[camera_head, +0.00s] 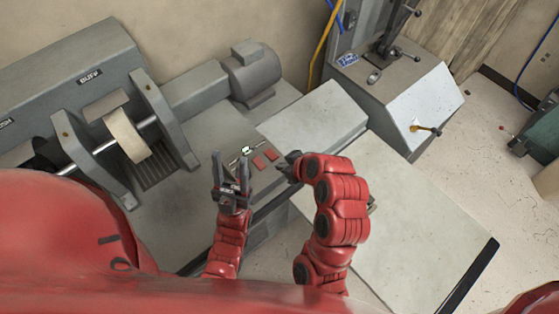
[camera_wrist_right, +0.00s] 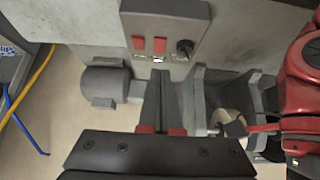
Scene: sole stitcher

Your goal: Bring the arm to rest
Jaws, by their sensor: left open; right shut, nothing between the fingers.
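My left gripper (camera_head: 231,172) is open and empty, with its two dark fingers pointing up in the head view, in front of the grey machine. My right gripper (camera_head: 287,163) is shut and empty. It points left, close to the control panel's red switches (camera_head: 265,158) in the head view; I cannot tell from there whether it touches anything. In the right wrist view its closed fingers (camera_wrist_right: 160,100) show below the panel (camera_wrist_right: 165,30), apart from the switches in the picture. My left arm (camera_wrist_right: 300,75) shows at the right edge of that view.
The grey machine with a tan wheel (camera_head: 127,135) and a motor (camera_head: 251,72) fills the left. A pale tabletop (camera_head: 405,225) lies right of my right arm. Another grey machine (camera_head: 395,90) stands behind it. Open floor (camera_head: 485,150) shows at the right.

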